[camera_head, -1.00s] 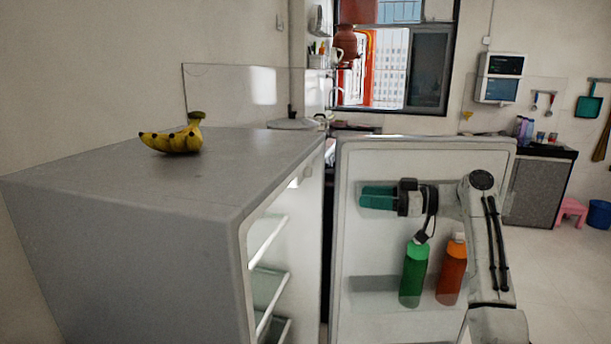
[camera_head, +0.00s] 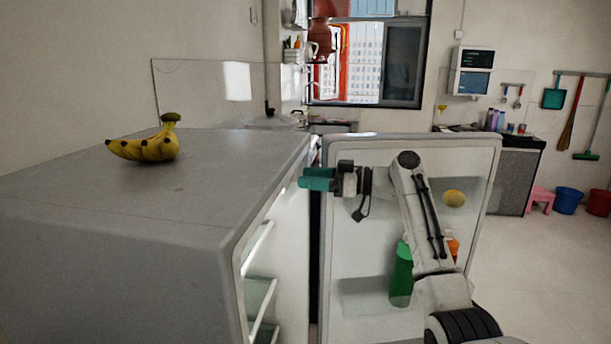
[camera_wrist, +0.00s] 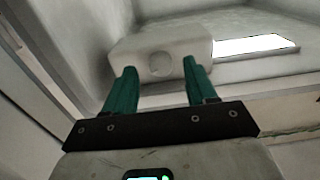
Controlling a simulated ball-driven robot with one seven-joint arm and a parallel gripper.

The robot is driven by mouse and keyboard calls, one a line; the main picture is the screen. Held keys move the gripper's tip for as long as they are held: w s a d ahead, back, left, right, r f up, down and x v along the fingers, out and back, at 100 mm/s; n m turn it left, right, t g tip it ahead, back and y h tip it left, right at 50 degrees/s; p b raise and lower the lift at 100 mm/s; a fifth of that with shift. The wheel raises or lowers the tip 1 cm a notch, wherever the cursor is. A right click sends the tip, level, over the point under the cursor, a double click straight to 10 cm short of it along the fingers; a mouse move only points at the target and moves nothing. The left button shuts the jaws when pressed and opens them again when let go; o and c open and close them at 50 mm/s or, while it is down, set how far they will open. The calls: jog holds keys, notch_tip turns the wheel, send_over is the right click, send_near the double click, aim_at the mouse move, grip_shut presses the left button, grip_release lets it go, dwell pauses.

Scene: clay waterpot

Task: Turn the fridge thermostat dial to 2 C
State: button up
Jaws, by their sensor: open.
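The thermostat shows in the wrist view as a pale box (camera_wrist: 190,42) inside the fridge, with a round, pale dial (camera_wrist: 160,65) on its face. No marking on the dial can be read. My gripper (camera_wrist: 158,69) has two teal fingers spread apart, with nothing between them. In this view the dial appears between the fingertips; the gap in depth is hard to tell. In the head view my gripper (camera_head: 316,179) is at the fridge's opening, near its upper front edge. The fridge (camera_head: 120,230) hides the dial in that view.
The fridge door (camera_head: 350,250) stands open to the right, with a green bottle (camera_head: 401,280), a partly hidden orange bottle (camera_head: 454,247) and a round yellow item (camera_head: 454,198). Bananas (camera_head: 148,147) lie on the fridge top. A bright panel (camera_wrist: 255,45) is right of the thermostat.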

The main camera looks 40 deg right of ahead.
jog(key=shift+x, duration=0.85)
jog(key=c, duration=1)
